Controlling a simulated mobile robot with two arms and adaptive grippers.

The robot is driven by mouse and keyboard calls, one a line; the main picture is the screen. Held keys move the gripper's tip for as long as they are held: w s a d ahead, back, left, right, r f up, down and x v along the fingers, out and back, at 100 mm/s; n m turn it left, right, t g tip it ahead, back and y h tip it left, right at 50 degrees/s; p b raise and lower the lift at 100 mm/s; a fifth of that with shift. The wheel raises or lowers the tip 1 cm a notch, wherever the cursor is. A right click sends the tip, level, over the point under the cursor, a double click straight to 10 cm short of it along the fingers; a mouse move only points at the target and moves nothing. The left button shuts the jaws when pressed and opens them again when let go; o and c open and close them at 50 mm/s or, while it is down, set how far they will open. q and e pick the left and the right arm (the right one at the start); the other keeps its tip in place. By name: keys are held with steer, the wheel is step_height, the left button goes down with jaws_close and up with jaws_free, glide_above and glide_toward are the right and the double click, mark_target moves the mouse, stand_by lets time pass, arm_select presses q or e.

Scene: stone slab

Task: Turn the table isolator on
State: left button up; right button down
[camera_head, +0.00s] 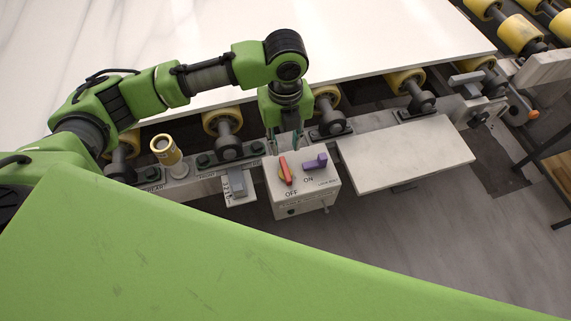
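The table isolator is a pale box (302,187) on the front rail of the slab table, with OFF marked at left and ON at right. Its orange-red handle (285,170) slants down towards the OFF label. A purple lever-like part (315,161) sits to the right of the handle, above the ON label. My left gripper (284,145) points down just behind the handle, with its fingers apart and nothing seen between them. I cannot tell whether a fingertip touches the box. My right gripper is not in view.
A large white slab (190,35) lies over yellow rollers (222,121) behind the rail. A yellow cylinder (165,150) stands to the left, and a small grey switch (238,184) is left of the box. A pale plate (405,160) juts out at right.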

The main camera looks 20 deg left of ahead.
mark_target(285, 169)
arm_select(q)
step_height(285, 169, down, 12)
steer(key=shift+r, duration=0.25)
jaws_close()
